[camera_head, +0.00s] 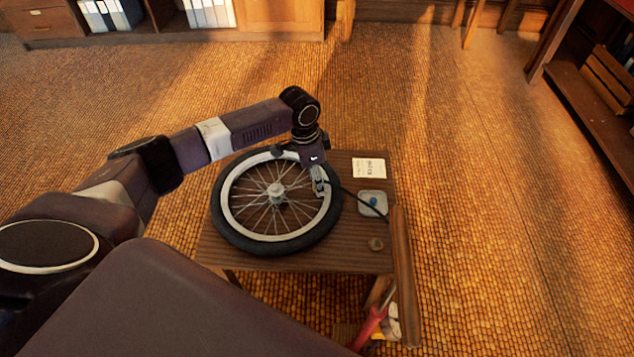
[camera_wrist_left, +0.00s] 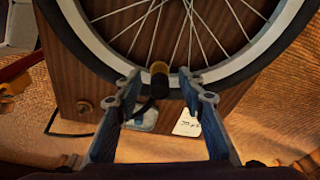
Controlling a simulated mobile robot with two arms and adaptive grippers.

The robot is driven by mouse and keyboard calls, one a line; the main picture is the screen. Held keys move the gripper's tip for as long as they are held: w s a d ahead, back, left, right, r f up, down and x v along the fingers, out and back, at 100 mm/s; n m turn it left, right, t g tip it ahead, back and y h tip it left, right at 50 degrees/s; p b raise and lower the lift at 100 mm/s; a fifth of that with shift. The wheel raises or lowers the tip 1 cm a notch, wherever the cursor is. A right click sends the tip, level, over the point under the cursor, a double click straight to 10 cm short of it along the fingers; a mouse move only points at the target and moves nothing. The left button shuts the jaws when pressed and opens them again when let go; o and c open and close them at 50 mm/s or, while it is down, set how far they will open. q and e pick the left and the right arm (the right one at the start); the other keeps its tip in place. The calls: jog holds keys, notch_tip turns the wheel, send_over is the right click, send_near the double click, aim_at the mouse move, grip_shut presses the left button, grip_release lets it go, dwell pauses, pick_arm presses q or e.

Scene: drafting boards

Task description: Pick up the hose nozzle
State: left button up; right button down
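The hose nozzle (camera_wrist_left: 158,80) looks like a short dark cylinder with a brass-coloured end. In the left wrist view it sits between the fingertips of my left gripper (camera_wrist_left: 160,84), beside the wheel's rim. Gaps show between it and both fingers, so the gripper is open. In the head view my left gripper (camera_head: 319,184) points down over the right side of the wheel and hides the nozzle. A thin black hose (camera_head: 362,203) runs from near the fingers to the table's right edge. My right gripper is in neither view.
A spoked wheel (camera_head: 233,226) with a black tyre lies on a small wooden table (camera_head: 345,257). A white card (camera_head: 369,168), a pale square with a blue spot (camera_head: 372,202) and a small round knob (camera_head: 375,244) lie to its right. A red object (camera_head: 370,326) is below the front edge.

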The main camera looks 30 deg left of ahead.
pick_arm(q)
grip_shut()
jog(key=shift+r, duration=0.2)
